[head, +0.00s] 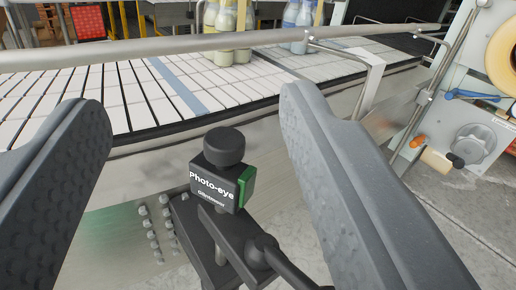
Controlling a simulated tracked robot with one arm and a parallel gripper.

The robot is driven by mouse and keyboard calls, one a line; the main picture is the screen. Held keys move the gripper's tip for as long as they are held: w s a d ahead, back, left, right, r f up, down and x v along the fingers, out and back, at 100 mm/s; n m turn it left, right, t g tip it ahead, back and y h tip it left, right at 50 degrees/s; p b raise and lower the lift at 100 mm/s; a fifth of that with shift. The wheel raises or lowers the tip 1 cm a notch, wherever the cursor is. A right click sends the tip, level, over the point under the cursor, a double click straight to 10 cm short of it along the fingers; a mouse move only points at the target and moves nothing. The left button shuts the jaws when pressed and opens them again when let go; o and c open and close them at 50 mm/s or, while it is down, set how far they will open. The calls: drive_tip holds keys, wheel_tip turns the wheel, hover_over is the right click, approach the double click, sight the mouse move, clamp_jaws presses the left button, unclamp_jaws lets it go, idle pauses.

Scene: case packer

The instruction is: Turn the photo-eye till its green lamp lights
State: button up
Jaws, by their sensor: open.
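The photo-eye (221,183) is a small black box with a round black knob (224,146) on top, white lettering on its front and a green strip (246,186) on its right side. It sits on a black bracket (215,240) beside the conveyor. I cannot tell whether a lamp on it is lit. A faint green tint shows on the metal panel to its left. My gripper (195,115) is open, with one dark padded finger on each side of the photo-eye. Neither finger visibly touches it.
A conveyor (140,95) with pale slats runs behind the photo-eye, with a metal guide rail (200,42) above it. Bottles (230,35) stand on the belt at the back. A machine with a tape roll (503,55) and a grey knob (472,145) stands at right.

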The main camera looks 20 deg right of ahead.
drive_tip(key=y+p, duration=0.2)
drive_tip(key=p, duration=0.1)
approach(228, 161)
drive_tip(key=s, duration=0.2)
drive_tip(key=shift+y, duration=0.3)
drive_tip(key=shift+w+d+p, duration=0.2)
drive_tip(key=shift+w+p, duration=0.5)
drive_tip(key=shift+w, duration=2.75)
drive_tip(key=shift+w+d+p, duration=0.2)
drive_tip(key=shift+w+p, duration=0.5)
drive_tip(key=shift+w, duration=2.8)
drive_tip(key=c, duration=0.9)
